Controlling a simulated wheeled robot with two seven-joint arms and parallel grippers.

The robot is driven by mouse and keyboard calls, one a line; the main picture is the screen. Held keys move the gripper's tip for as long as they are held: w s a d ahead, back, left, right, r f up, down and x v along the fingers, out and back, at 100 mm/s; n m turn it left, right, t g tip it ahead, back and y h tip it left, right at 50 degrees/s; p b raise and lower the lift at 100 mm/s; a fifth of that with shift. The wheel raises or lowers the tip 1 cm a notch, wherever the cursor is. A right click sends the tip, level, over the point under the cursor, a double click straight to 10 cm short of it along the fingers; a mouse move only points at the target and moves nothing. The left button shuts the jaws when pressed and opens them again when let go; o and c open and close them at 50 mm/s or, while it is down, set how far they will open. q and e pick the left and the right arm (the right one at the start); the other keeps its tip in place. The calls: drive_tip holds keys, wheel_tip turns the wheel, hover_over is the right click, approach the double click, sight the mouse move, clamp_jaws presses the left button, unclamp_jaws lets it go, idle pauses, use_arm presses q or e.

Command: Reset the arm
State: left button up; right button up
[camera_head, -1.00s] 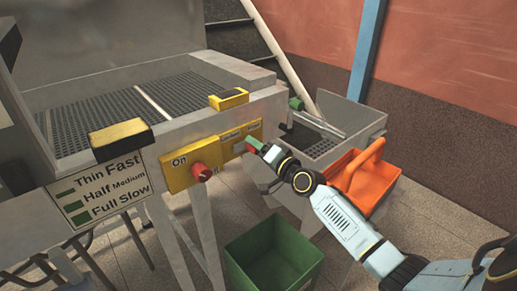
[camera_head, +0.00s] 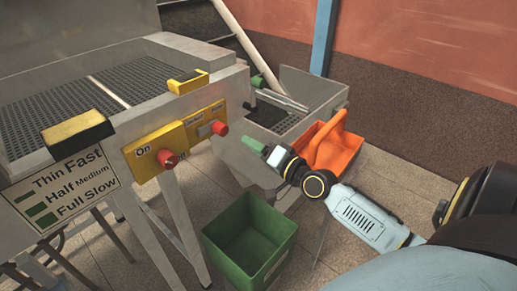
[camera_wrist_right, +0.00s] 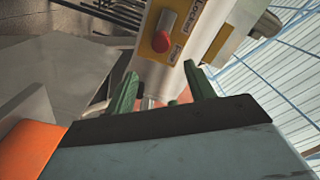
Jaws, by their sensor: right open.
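My right gripper (camera_head: 255,145) has green fingers and is just right of the yellow control panel (camera_head: 175,143), apart from it. In the right wrist view the gripper (camera_wrist_right: 162,86) is open, with nothing seen between its fingers. The panel carries a red knob (camera_head: 167,158) under the word On and a red button (camera_head: 220,127) at its right end. A red button also shows ahead of the fingers in the wrist view (camera_wrist_right: 160,41). My right arm comes in from the lower right. My left gripper is out of view.
An orange scoop-like container (camera_head: 335,150) sits behind my right wrist by a metal bin (camera_head: 312,88). A green open bin (camera_head: 250,240) stands on the floor below. The machine with its grated top (camera_head: 60,115) fills the left.

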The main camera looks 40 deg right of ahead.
drive_tip(key=shift+s, duration=0.4)
